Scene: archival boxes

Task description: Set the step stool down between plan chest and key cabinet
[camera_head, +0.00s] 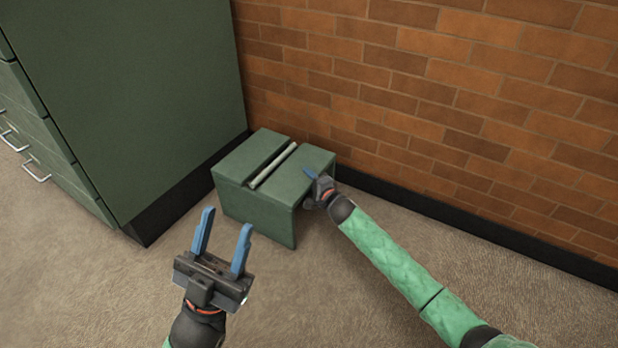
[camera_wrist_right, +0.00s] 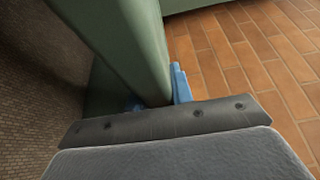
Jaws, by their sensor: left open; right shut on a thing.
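The step stool (camera_head: 262,215) is a green box-like stool with a pale bar across a slot in its top. It is upright beside the green plan chest (camera_head: 130,90), close to the brick wall; whether its base touches the floor is hard to tell. My right gripper (camera_head: 313,179) is shut on the stool's right top edge. In the right wrist view the stool's green panel (camera_wrist_right: 135,45) lies between the blue fingers (camera_wrist_right: 160,98). My left gripper (camera_head: 226,220) is open and empty, in front of the stool. No key cabinet shows.
The brick wall (camera_head: 440,90) with a black baseboard (camera_head: 460,218) runs behind the stool. The plan chest's handled drawers (camera_head: 35,140) face left. The carpet (camera_head: 540,310) is clear to the right and in front.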

